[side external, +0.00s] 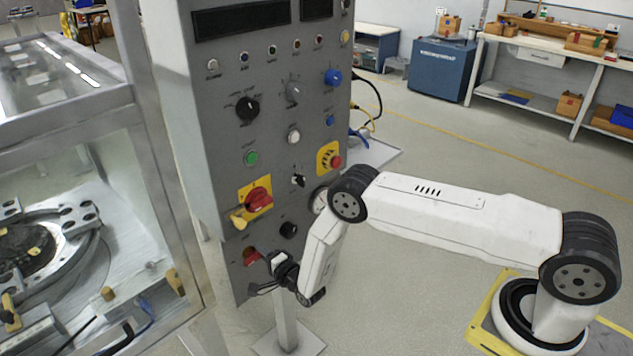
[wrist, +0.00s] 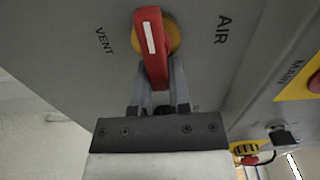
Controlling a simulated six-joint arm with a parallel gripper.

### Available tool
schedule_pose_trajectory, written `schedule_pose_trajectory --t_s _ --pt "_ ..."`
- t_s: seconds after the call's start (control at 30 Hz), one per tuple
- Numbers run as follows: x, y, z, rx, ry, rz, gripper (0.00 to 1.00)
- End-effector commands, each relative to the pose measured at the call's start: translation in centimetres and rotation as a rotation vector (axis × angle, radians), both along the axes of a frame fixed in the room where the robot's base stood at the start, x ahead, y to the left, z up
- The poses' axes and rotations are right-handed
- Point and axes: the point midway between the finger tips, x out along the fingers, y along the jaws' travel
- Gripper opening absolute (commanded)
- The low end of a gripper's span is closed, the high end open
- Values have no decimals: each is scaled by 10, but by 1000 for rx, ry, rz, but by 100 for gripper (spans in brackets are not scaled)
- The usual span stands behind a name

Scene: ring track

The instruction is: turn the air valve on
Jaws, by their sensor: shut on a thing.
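The air valve has a red handle (wrist: 152,45) with a white stripe, on a yellow round base (wrist: 173,38), between the labels VENT (wrist: 103,41) and AIR (wrist: 222,30) in the wrist view. The stripe stands nearly upright in that view, between the two labels. My gripper (wrist: 163,85) has its fingers on both sides of the handle's near end and is shut on it. In the side view the valve (side external: 250,256) is low on the grey panel, and my gripper (side external: 268,264) reaches it from the right. The fingertips are small and partly hidden there.
The control panel (side external: 222,150) carries several knobs and buttons. A red main switch (side external: 258,198) on a yellow plate, with a yellow padlock (side external: 238,220), sits just above the valve. A black knob (side external: 288,230) is close to my wrist. A glazed machine enclosure (side external: 150,180) stands at the left.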

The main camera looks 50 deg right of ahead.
Motion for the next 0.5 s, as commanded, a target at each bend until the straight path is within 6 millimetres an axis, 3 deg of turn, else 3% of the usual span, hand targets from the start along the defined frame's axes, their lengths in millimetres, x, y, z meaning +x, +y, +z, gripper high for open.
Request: schedule_pose_trajectory --t_s 0.5 --pt "0 0 -1 37 1 1 0"
